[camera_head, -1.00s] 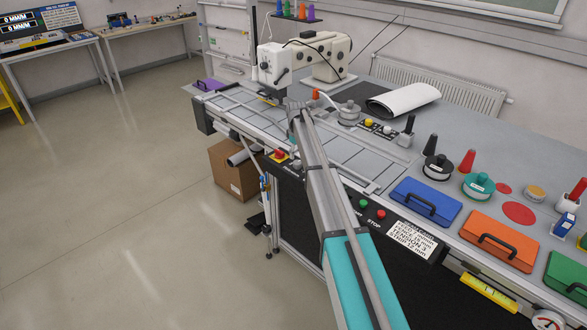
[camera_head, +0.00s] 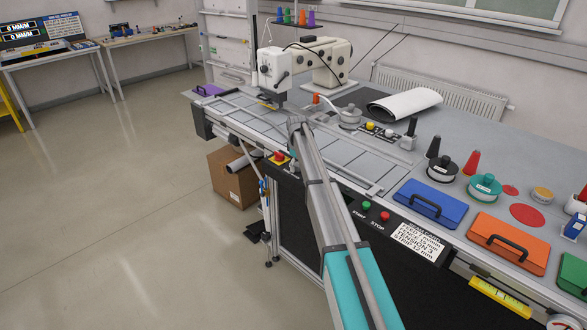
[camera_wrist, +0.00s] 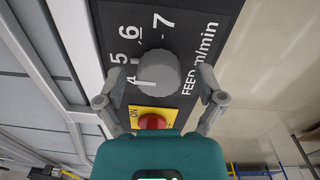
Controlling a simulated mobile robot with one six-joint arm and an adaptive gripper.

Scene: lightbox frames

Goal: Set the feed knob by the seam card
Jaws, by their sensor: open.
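The feed knob (camera_wrist: 160,74) is a grey round knob on a dark panel in the wrist view. Its white pointer line lies towards the 4. The digits 4, 5, 6 and 7 run around it, with the label "FEED m/min" (camera_wrist: 198,58). My gripper (camera_wrist: 161,80) is open, one finger on each side of the knob, with a gap showing on both sides. In the head view my gripper (camera_head: 296,123) is at the table's front edge and the knob is hidden. The seam card (camera_head: 415,242) is on the front panel; its small print, including the feed figure, is hard to read.
A red button on a yellow plate (camera_wrist: 152,121) sits close to the knob, near my gripper's body. Green (camera_head: 366,205) and red (camera_head: 384,216) buttons are on the front panel. The sewing machine (camera_head: 275,67) stands behind. Open floor lies to the left.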

